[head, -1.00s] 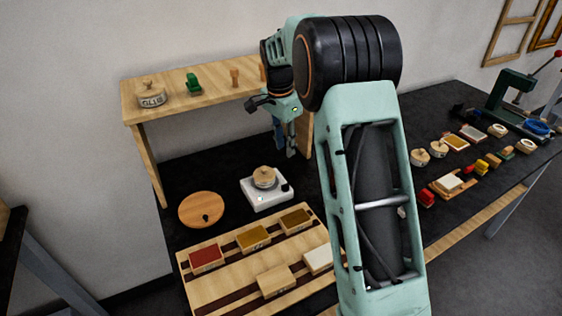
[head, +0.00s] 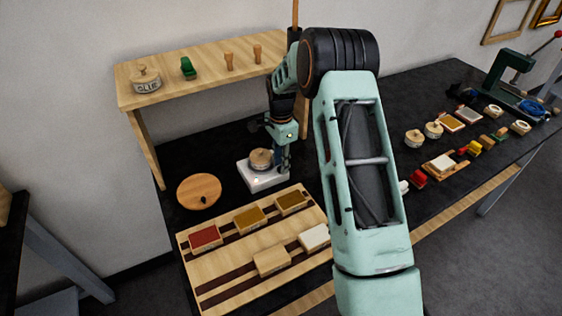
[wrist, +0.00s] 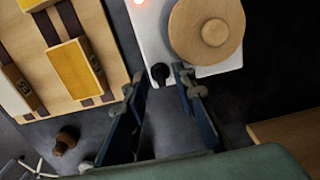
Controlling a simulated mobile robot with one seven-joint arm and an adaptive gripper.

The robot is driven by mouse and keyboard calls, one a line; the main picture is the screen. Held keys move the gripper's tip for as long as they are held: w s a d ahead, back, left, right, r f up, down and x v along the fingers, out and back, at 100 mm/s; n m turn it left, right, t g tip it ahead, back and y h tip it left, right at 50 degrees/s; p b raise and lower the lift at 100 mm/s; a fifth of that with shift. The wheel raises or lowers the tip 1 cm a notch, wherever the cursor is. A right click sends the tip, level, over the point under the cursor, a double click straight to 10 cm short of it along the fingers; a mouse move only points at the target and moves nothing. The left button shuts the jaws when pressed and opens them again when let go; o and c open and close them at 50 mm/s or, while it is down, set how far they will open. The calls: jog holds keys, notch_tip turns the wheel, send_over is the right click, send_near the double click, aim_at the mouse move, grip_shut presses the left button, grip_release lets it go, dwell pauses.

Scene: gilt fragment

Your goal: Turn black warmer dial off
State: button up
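The white warmer (head: 262,180) stands on the black bench, with a round pot with a wooden lid (head: 261,158) on top. In the wrist view the warmer (wrist: 152,38) shows a glowing red light (wrist: 140,3) and its black dial (wrist: 160,73) at the near corner. The lid (wrist: 205,30) fills the warmer's upper right there. My gripper (wrist: 160,82) is open and empty, its two fingertips on either side of the dial. I cannot tell whether they touch it. In the head view my gripper (head: 281,161) is at the warmer's right side and hides the dial.
A striped wooden tray (head: 215,257) with several small boxes lies in front of the warmer. A round wooden board (head: 199,190) lies to its left. A wooden shelf (head: 165,97) with a glue pot (head: 146,79) stands behind. A small brown object (wrist: 65,140) sits near my left finger.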

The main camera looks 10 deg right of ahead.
jog(key=shift+f, duration=0.2)
grip_shut()
